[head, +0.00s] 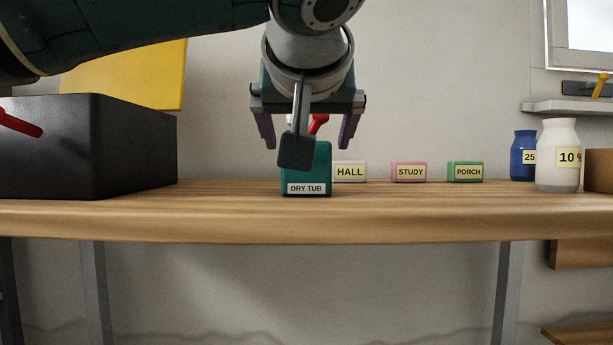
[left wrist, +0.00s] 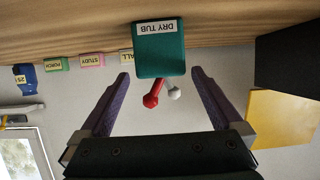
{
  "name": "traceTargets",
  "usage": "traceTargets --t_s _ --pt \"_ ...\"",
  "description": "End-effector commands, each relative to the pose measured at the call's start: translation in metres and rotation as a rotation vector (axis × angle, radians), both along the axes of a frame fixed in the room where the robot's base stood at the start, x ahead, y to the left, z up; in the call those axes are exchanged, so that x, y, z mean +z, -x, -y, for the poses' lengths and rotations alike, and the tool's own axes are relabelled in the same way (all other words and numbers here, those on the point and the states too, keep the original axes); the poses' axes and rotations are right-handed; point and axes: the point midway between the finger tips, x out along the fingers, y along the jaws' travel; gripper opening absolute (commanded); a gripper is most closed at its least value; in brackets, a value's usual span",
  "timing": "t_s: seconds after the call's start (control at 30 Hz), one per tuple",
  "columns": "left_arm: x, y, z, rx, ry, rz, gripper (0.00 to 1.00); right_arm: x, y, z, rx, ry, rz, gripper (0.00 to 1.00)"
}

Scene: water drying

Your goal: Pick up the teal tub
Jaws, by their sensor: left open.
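The teal tub (head: 307,178), labelled "DRY TUB", stands upright on the wooden table near its front edge. A red-tipped item and a white-tipped item stick out of its top. My left gripper (head: 306,140) is above the tub, pointing down, with its purple fingers apart on either side of it in the head view. A grey part of my arm hides some of the tub there. In the left wrist view the tub (left wrist: 160,50) lies just beyond the open fingertips (left wrist: 160,78), with the red (left wrist: 153,94) and white tips between the fingers. My right gripper is not in view.
A large black box (head: 90,145) stands on the table at left. Small blocks labelled HALL (head: 349,172), STUDY (head: 408,172) and PORCH (head: 465,172) sit right of the tub. A blue jar (head: 523,150) and a white jar (head: 557,160) stand at far right.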

Motion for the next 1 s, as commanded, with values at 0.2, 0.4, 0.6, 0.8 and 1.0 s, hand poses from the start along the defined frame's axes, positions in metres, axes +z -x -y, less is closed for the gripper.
traceTargets --t_s 0.2,0.4,0.6,0.8,1.0 --pt "-0.007 -0.018 -0.001 0.002 -0.001 0.003 1.0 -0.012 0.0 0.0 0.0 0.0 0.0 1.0" --pt "-0.014 -0.039 -0.001 0.0 -0.002 -0.001 1.0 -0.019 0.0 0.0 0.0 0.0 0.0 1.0" --pt "-0.016 -0.049 -0.001 -0.001 0.0 0.0 1.0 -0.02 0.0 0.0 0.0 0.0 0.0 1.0" --pt "-0.016 -0.049 -0.001 -0.002 0.0 0.0 1.0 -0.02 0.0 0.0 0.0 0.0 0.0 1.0" --pt "-0.016 -0.049 -0.001 -0.002 0.0 0.0 0.83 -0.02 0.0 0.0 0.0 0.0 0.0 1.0"
